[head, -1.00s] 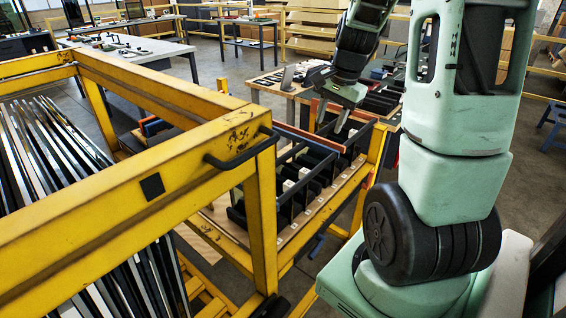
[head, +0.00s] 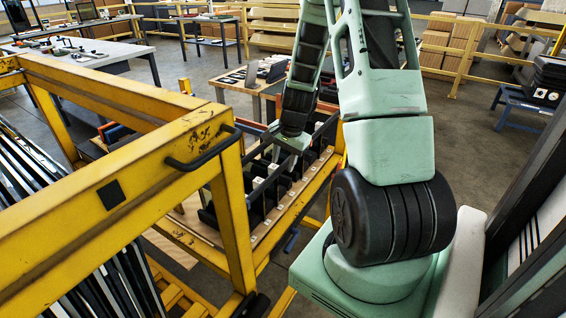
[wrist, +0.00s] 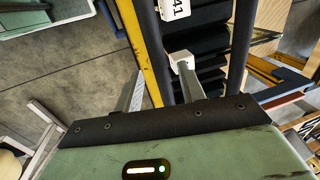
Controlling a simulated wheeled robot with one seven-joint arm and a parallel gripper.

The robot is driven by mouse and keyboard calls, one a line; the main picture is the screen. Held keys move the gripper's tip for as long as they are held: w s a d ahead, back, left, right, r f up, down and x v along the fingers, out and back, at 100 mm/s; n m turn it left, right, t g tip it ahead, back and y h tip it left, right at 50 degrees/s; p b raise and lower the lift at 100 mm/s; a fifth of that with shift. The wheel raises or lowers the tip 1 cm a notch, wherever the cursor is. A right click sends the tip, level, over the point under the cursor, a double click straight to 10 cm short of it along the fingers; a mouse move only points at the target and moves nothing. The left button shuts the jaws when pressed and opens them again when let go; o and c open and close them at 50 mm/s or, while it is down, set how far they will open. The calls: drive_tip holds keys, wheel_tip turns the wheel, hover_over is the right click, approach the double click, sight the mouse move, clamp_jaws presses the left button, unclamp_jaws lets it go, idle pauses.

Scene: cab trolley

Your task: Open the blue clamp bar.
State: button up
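I cannot tell for sure which thing is the clamp bar. A small dark blue piece (head: 292,240) shows below the front rail of the yellow trolley in the head view. In the wrist view a dark blue bar (wrist: 292,78) lies at the right, beside orange and yellow parts, apart from my gripper. My gripper (wrist: 160,66) is open, its two fingers apart with nothing held between them. It is over the row of black bins at the trolley's edge, with a yellow rail and a white block (wrist: 182,57) near its fingertips. In the head view the arm partly hides the bins.
The yellow trolley frame (head: 120,170) with a black handle (head: 204,150) stands at the left, holding several dark panels. Black bins (head: 262,195) with white labels line its shelf. A wooden table (head: 240,85) stands behind.

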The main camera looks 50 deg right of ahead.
drive_tip(key=shift+w+f, duration=0.1)
drive_tip(key=shift+f, duration=0.45)
clamp_jaws()
drive_tip(key=shift+r, duration=0.1)
